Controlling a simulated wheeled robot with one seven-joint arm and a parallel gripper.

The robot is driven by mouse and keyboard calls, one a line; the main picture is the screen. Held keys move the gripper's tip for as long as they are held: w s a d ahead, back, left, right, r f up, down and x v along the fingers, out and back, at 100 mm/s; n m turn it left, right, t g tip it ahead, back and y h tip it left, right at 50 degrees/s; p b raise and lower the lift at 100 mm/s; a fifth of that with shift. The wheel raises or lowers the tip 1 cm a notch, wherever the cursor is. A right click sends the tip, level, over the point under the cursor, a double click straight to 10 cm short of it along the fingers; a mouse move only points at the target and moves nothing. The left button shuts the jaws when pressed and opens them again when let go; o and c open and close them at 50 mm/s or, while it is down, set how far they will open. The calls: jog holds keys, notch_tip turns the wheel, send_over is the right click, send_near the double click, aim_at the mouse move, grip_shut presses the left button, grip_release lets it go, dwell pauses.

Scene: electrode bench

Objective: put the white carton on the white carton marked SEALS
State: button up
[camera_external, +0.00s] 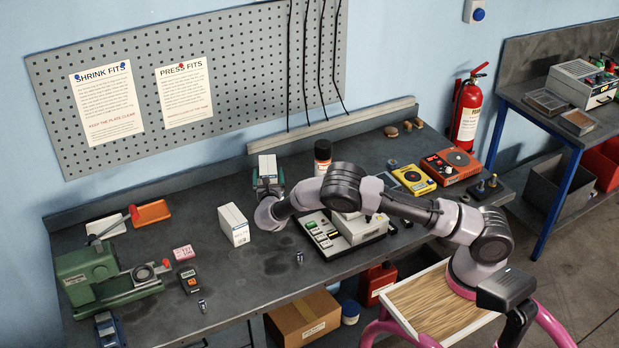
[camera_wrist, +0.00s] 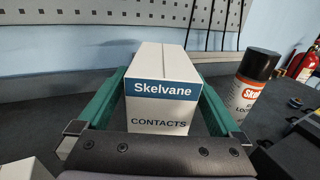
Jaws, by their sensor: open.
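A white carton (camera_wrist: 164,90) with a blue "Skelvane" band and the word CONTACTS sits between my green fingers in the wrist view. The same carton (camera_external: 267,165) shows in the external view at the back of the bench, partly hidden by my gripper (camera_external: 268,183). My gripper is open, with one finger along each side of the carton; whether they touch it I cannot tell. Another white carton (camera_external: 234,226) stands upright on the bench, nearer the front and left of my gripper. Its print is too small to read. A white corner (camera_wrist: 28,169) shows at lower left in the wrist view.
A device with switches (camera_external: 345,232) lies under my arm. A green vice-like machine (camera_external: 105,275) stands left.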

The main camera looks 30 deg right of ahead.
jog(key=v, duration=0.9)
jog(key=shift+s, duration=0.4)
jog(key=shift+a, duration=0.15)
